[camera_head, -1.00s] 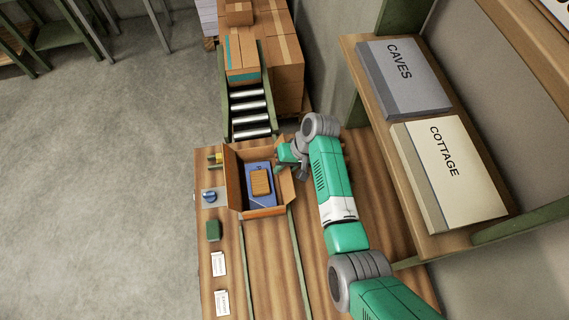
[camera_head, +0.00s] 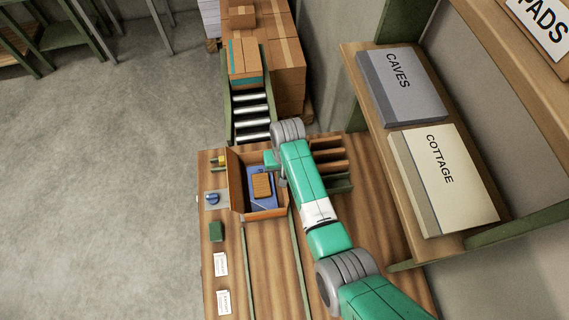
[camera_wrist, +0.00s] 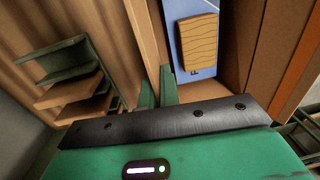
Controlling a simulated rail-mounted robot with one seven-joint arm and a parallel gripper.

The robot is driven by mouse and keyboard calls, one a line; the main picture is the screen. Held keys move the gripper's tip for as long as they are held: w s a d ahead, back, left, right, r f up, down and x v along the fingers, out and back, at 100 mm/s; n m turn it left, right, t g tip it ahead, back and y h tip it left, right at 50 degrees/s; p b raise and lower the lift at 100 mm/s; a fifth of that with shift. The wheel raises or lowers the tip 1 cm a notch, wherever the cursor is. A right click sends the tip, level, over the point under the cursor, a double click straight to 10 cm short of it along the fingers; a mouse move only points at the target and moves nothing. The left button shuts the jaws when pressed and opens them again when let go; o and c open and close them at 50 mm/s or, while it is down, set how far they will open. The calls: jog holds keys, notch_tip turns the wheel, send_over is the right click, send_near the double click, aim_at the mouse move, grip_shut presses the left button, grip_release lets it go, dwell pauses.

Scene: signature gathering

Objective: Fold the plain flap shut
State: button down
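An open cardboard box (camera_head: 266,215) stands on the wooden bench and holds a blue item (camera_head: 264,199) with a tan block (camera_head: 262,186) on it. The tan block (camera_wrist: 196,42) and blue item (camera_wrist: 199,73) also show in the wrist view. A brown flap (camera_head: 235,180) stands raised on the box's left side. My gripper (camera_head: 273,162) is over the far right part of the box, and my arm hides much of the right side. In the wrist view my green fingers (camera_wrist: 158,88) are close together beside a cardboard panel (camera_wrist: 146,35), with nothing visible gripped. I cannot tell which flap is plain.
A roller conveyor (camera_head: 250,112) with stacked cartons (camera_head: 280,60) lies beyond the bench. A wooden slotted rack (camera_head: 328,160) is right of the box. A shelf with CAVES (camera_head: 402,88) and COTTAGE (camera_head: 442,178) boxes rises at right. Small items and cards (camera_head: 221,264) line the left edge.

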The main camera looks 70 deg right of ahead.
jog(key=shift+w+a+f+g+h+b, duration=0.2)
jog(key=shift+w+g+h+b, duration=0.2)
jog(key=shift+g+h+b, duration=0.7)
jog(key=shift+w+a+f+g+h+b, duration=0.15)
jog(key=shift+w+a+g+h+b, duration=0.25)
jog(key=shift+g+b, duration=1.15)
jog(key=shift+w+a+f+g+h+b, duration=0.1)
jog(key=shift+w+f+g+h+b, duration=0.2)
jog(key=shift+g+h+b, duration=0.85)
jog(key=shift+r+g, duration=0.15)
jog(key=shift+g, duration=0.15)
